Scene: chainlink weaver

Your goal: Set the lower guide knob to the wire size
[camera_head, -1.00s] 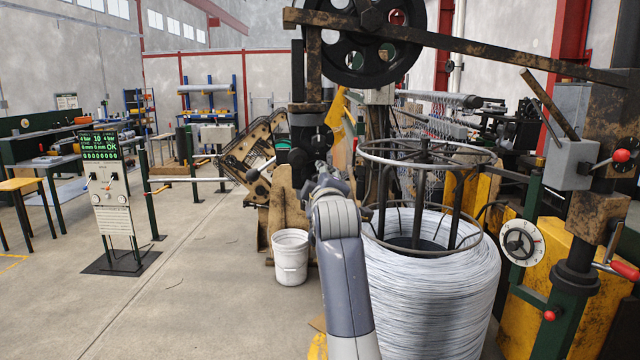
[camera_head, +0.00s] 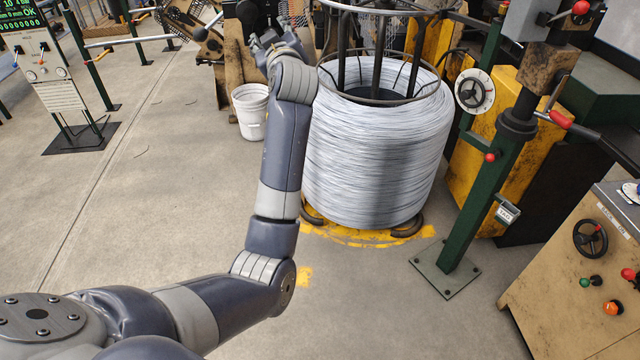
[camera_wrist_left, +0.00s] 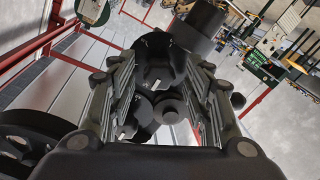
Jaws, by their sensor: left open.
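My left gripper (camera_head: 268,42) reaches up to the dark machine behind the wire coil, near the top edge of the head view. In the left wrist view, the gripper (camera_wrist_left: 163,66) is open, its fingers on either side of dark round knob-like parts. One such part (camera_wrist_left: 158,55) is higher in that picture and another (camera_wrist_left: 138,118) lower; both carry small white marks. I cannot tell which is the lower guide knob, read its setting, or tell if a finger touches it. The large coil of wire (camera_head: 372,160) stands right of my arm. My right gripper is not in view.
A white dial (camera_head: 474,91) with a black knob sits on a green post right of the coil. A white bucket (camera_head: 250,112) stands left of it. A display panel (camera_head: 40,60) stands far left; a control box (camera_head: 585,265) is at right.

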